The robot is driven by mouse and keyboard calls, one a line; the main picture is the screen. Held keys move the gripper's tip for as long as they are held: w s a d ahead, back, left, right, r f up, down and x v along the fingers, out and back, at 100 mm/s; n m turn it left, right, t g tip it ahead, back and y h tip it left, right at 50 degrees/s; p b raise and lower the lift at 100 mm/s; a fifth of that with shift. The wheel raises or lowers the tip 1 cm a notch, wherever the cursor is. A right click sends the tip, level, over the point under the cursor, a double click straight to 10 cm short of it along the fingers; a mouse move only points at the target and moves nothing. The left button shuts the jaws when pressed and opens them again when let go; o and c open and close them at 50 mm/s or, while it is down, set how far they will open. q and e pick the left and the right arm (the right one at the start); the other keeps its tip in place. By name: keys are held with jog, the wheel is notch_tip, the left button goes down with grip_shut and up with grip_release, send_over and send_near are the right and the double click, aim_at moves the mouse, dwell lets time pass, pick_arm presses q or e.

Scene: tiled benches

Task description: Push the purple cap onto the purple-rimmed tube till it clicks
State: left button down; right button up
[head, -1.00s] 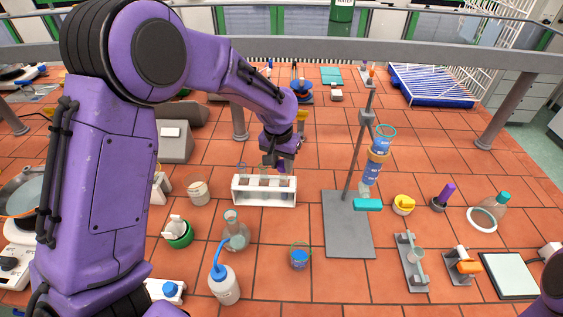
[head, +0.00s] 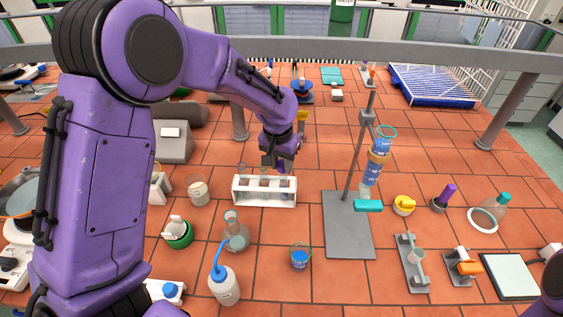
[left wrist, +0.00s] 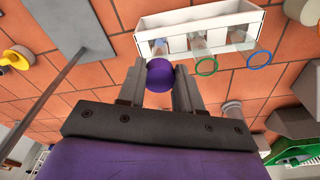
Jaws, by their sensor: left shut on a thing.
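My left gripper (left wrist: 160,88) is shut on the purple cap (left wrist: 159,76), which sits between its fingertips in the left wrist view. In the head view the left gripper (head: 281,164) is over the right part of the white tube rack (head: 264,199). A clear tube (left wrist: 159,47) stands in the rack just behind the cap in the left wrist view. Its rim is hidden by the cap and fingers, so I cannot tell its colour or whether the cap touches it. Beside it stand a green-rimmed tube (left wrist: 206,67) and a blue-rimmed tube (left wrist: 259,59). My right gripper is out of view.
A retort stand (head: 348,235) holding a blue-filled column is right of the rack. A beaker (head: 198,191) stands to its left. A flask (head: 235,236), a wash bottle (head: 224,286) and a small blue-filled beaker (head: 300,258) stand in front.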

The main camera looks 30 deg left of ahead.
pick_arm(q)
jog(key=shift+f+b, duration=0.35)
jog(key=shift+f, duration=0.75)
jog(key=c, duration=1)
grip_release()
jog(key=o, duration=0.6)
jog(key=shift+c, duration=0.2)
jog(key=shift+r, duration=0.4)
notch_tip(320, 180, up, 10)
jog(key=s+b, duration=0.1)
jog(key=b, duration=0.1)
jog(key=shift+f, duration=0.15)
